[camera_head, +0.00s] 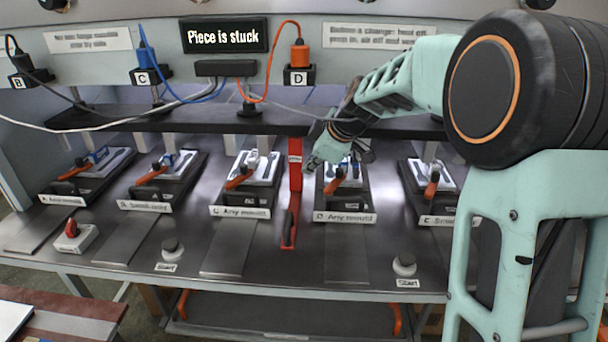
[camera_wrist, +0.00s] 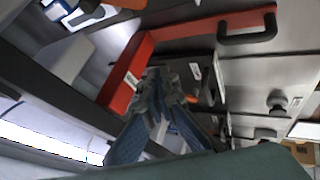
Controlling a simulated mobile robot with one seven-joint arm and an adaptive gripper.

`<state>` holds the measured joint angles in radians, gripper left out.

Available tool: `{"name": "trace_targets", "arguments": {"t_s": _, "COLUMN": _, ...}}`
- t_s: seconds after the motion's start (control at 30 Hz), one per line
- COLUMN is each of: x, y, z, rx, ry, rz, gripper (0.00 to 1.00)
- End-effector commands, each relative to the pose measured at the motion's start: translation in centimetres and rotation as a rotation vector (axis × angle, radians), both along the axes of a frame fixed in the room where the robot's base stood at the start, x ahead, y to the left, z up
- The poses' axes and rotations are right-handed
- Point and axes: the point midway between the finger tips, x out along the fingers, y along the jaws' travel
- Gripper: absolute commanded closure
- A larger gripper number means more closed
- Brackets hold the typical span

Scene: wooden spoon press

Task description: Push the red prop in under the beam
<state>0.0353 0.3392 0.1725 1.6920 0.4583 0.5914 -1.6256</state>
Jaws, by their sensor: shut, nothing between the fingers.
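The red prop (camera_head: 295,178) stands upright at the front edge of the dark beam (camera_head: 210,122), with its top close to the beam's underside. Its flat red foot runs forward along the bench and ends in a dark handle. I cannot tell how far its top is under the beam. In the wrist view the red prop (camera_wrist: 128,72) is a red post, and its arm with a black handle reaches to the upper right. My gripper (camera_head: 316,160) is shut and empty, just right of the post. In the wrist view my gripper's tips (camera_wrist: 162,84) are close beside the post; contact is unclear.
Several black presses with orange-handled levers line the bench (camera_head: 190,240), one (camera_head: 345,190) just right of the prop. Two start buttons (camera_head: 172,248) and a red switch box (camera_head: 75,236) sit at the front. Cables hang above the beam. A sign (camera_head: 224,36) reads "Piece is stuck".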

Motion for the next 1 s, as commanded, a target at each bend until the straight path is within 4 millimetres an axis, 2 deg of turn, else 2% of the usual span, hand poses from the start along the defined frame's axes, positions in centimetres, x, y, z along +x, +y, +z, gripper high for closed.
{"name": "trace_targets", "arguments": {"t_s": 0.2, "x": -0.9, "y": -0.6, "z": 1.3, "rx": -0.010, "ry": -0.002, "rz": 0.007, "gripper": 1.00}}
{"name": "trace_targets", "arguments": {"t_s": 0.37, "x": -1.8, "y": -0.6, "z": 0.4, "rx": -0.143, "ry": -0.026, "rz": 0.098, "gripper": 1.00}}
{"name": "trace_targets", "arguments": {"t_s": 0.5, "x": -2.8, "y": -0.8, "z": -0.9, "rx": -0.389, "ry": -0.088, "rz": 0.282, "gripper": 1.00}}
{"name": "trace_targets", "arguments": {"t_s": 0.63, "x": -3.3, "y": -1.0, "z": -1.2, "rx": -0.633, "ry": -0.163, "rz": 0.486, "gripper": 1.00}}
{"name": "trace_targets", "arguments": {"t_s": 0.77, "x": -3.5, "y": -0.4, "z": -0.7, "rx": -0.862, "ry": -0.251, "rz": 0.705, "gripper": 1.00}}
{"name": "trace_targets", "arguments": {"t_s": 1.0, "x": -3.9, "y": 2.0, "z": 0.9, "rx": -1.196, "ry": -0.407, "rz": 1.075, "gripper": 1.00}}
